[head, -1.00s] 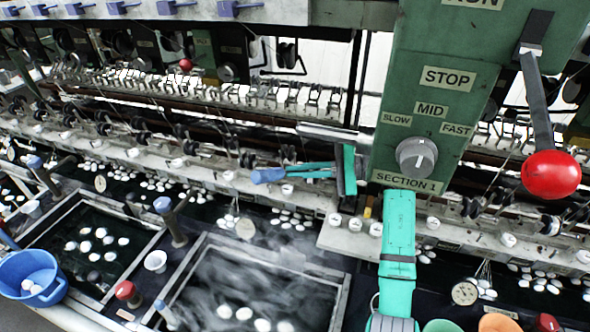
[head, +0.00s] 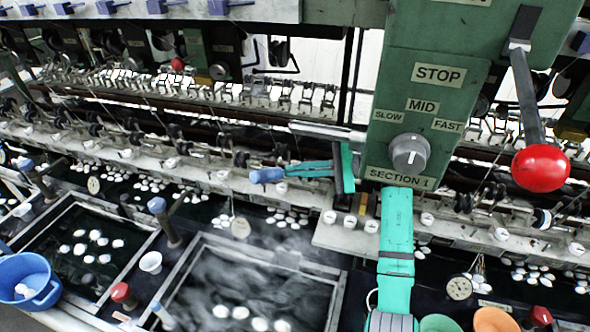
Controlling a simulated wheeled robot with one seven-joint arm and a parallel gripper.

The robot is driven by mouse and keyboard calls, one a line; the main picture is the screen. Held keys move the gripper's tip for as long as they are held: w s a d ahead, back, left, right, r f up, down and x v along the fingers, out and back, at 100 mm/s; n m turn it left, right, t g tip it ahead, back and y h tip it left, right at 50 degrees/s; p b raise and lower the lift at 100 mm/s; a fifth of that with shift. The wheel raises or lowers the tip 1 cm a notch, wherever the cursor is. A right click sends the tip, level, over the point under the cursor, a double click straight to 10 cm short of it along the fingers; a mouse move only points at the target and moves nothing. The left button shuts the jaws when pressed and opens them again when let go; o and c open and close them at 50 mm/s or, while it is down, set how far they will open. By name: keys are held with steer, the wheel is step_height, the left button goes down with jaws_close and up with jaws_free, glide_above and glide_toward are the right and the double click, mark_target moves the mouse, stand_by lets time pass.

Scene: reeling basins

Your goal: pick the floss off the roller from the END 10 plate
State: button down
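My gripper (head: 290,172) shows in the middle, at the end of my teal arm, with its fingers pointing left over the front rail. A rounded blue piece (head: 267,175) sits at the fingertips. I cannot tell if it is gripped, is part of the fingers, or stands behind them. The fingers lie close together in this view; their opening is unclear. Dark rollers (head: 241,160) line the machine just left of the gripper. No plate reading END 10 is legible, and I cannot make out the floss.
A green control box (head: 425,120) with STOP and SECTION 1 labels hangs right of the gripper. A lever with a red knob (head: 541,168) juts out beside it. Below are a steaming basin (head: 338,300) with white cocoons, another basin at left, and a blue bucket (head: 45,298).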

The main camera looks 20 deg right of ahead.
steer(key=shift+w+a, duration=0.55)
steer(key=shift+a, duration=0.2)
steer(key=shift+s+d, duration=0.1)
steer(key=shift+d, duration=0.1)
steer(key=shift+s+d, duration=0.2)
steer(key=shift+d, duration=0.1)
steer(key=shift+s+d, duration=0.2)
steer(key=shift+d, duration=0.05)
steer(key=shift+w+a, duration=0.3)
steer(key=shift+a, duration=0.15)
stand_by(0.4)
steer(key=shift+w+a+f, duration=0.1)
steer(key=shift+w+a, duration=0.1)
steer(key=shift+a, duration=0.05)
steer(key=shift+d, duration=0.1)
steer(key=shift+s+d, duration=0.4)
steer(key=shift+d, duration=0.2)
